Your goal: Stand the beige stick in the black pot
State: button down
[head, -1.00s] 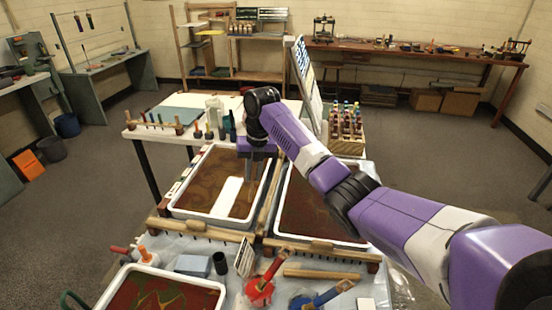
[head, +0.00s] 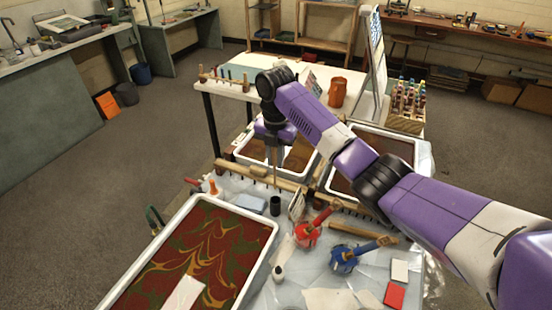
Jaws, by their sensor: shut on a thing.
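The beige stick (head: 278,170) hangs roughly upright below my gripper (head: 273,146), which is shut on its upper part. The small black pot (head: 275,206) stands on the covered table, almost straight below the stick in the picture. The stick's lower end appears a little above the pot's mouth. The exact gap and depth between them are hard to tell from this view.
A wooden rake (head: 268,180) lies behind the pot. A blue-grey block (head: 250,203) lies left of it. Red (head: 307,234) and blue (head: 345,259) pots with tools stand to the right. A white marbling tray (head: 270,235) fills the front left.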

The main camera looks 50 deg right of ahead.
dwell(0.3)
notch_tip(320, 180, down, 12)
jog(key=b, duration=0.5)
jog(key=shift+r+b, duration=0.15)
jog(key=shift+b, duration=0.15)
dwell(1.0)
dwell(0.4)
jog(key=c, duration=1.3)
grip_release()
jog(key=shift+o, duration=0.5)
jog(key=o, duration=0.4)
